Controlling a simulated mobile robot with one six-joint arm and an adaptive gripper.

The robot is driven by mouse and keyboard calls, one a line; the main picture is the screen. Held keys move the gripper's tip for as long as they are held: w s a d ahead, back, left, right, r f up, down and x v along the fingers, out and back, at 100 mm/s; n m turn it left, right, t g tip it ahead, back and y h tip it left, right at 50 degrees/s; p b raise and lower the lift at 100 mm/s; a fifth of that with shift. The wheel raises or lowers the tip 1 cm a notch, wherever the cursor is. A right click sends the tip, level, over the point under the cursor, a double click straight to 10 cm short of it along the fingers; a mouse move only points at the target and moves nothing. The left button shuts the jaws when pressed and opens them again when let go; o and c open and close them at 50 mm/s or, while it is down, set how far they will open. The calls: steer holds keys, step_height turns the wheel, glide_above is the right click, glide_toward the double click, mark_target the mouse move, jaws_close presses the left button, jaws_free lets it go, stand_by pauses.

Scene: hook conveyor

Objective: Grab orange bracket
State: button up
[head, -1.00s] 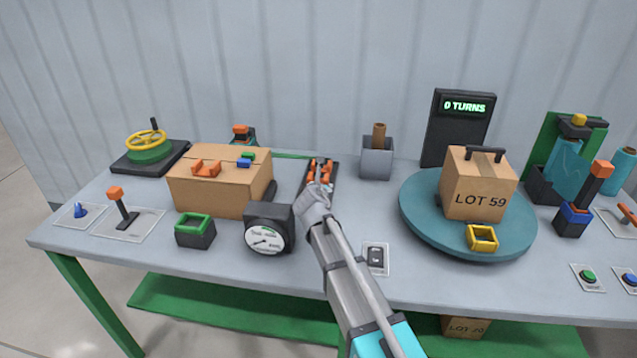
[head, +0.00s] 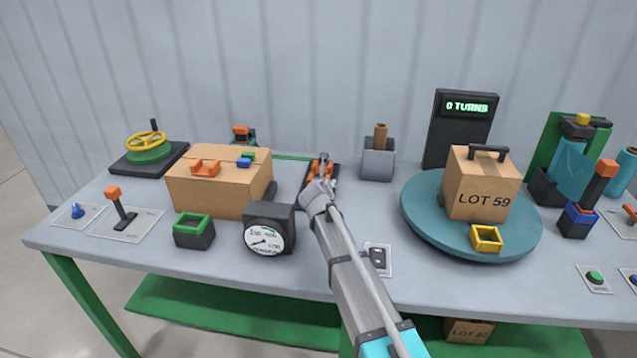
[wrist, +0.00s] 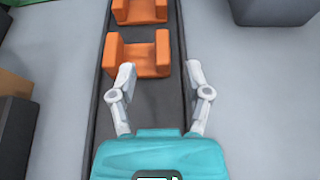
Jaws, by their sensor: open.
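In the wrist view an orange bracket (wrist: 137,57) lies on a dark belt (wrist: 158,105), just ahead of my fingertips. A second orange bracket (wrist: 140,10) lies farther along the same belt, at the top edge. My gripper (wrist: 162,80) is open and empty, its two fingers spread over the belt; the nearer bracket sits a little left of the middle between them. In the head view my gripper (head: 322,172) hangs over the belt and partly hides the orange pieces there. One more orange bracket (head: 206,168) lies on top of a cardboard box.
The cardboard box (head: 215,192) stands left of the belt, with a gauge (head: 268,232) in front of it. A grey holder (head: 378,160) stands right of the belt. A turntable (head: 425,225) carries a box marked LOT 59.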

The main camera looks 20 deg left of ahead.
mark_target(327, 178)
steer(key=shift+b+x, duration=0.8)
steer(key=shift+x, duration=1.7)
steer(key=shift+d+r, duration=0.1)
steer(key=shift+r, duration=0.05)
jaws_close()
